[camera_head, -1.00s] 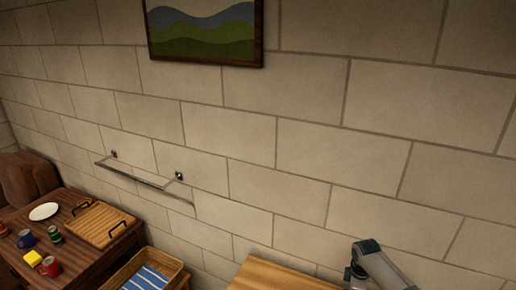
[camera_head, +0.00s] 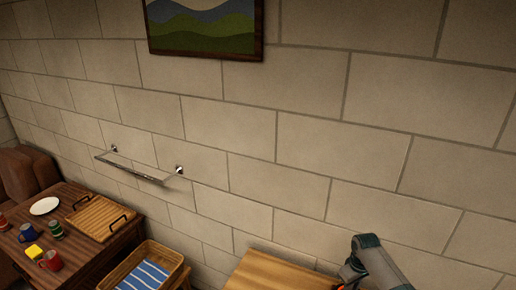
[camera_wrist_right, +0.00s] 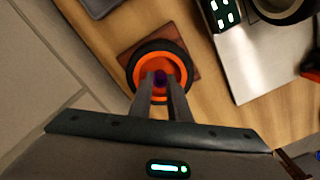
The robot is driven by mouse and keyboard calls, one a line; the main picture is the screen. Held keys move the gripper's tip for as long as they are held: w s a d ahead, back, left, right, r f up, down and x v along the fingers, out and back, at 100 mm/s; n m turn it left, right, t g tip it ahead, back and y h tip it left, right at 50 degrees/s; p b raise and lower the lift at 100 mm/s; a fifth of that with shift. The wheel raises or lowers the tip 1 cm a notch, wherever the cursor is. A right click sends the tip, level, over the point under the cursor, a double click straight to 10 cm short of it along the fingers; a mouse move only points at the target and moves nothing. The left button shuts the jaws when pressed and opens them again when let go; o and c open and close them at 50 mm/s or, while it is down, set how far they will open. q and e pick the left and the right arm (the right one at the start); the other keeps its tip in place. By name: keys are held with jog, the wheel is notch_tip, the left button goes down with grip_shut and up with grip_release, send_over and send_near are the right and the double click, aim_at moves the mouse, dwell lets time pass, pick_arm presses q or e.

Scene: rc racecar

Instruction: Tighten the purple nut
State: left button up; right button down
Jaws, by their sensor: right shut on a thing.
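The purple nut (camera_wrist_right: 160,76) shows in the right wrist view at the middle of an orange wheel (camera_wrist_right: 146,67) with a black tyre. The wheel lies on a brown block on the wooden table. My right gripper (camera_wrist_right: 160,82) has its two fingers at the wheel's hub, one on each side of the nut, and is shut on it. The fingers hide part of the nut and hub. In the head view only my right arm (camera_head: 372,262) shows at the lower right, with a bit of orange beside it. My left gripper is not in view.
A metal plate (camera_wrist_right: 262,62) lies to the right of the wheel, with a dark part and another wheel near the top edge. In the head view, a side table (camera_head: 75,235) holds mugs, a plate and a wooden tray. A basket (camera_head: 175,258) stands beside it.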

jog(key=shift+m, duration=1.3)
jog(key=c, duration=1.6)
grip_release()
jog(key=shift+r, duration=0.2)
jog(key=shift+r+b, duration=2.2)
jog(key=shift+r, duration=6.3)
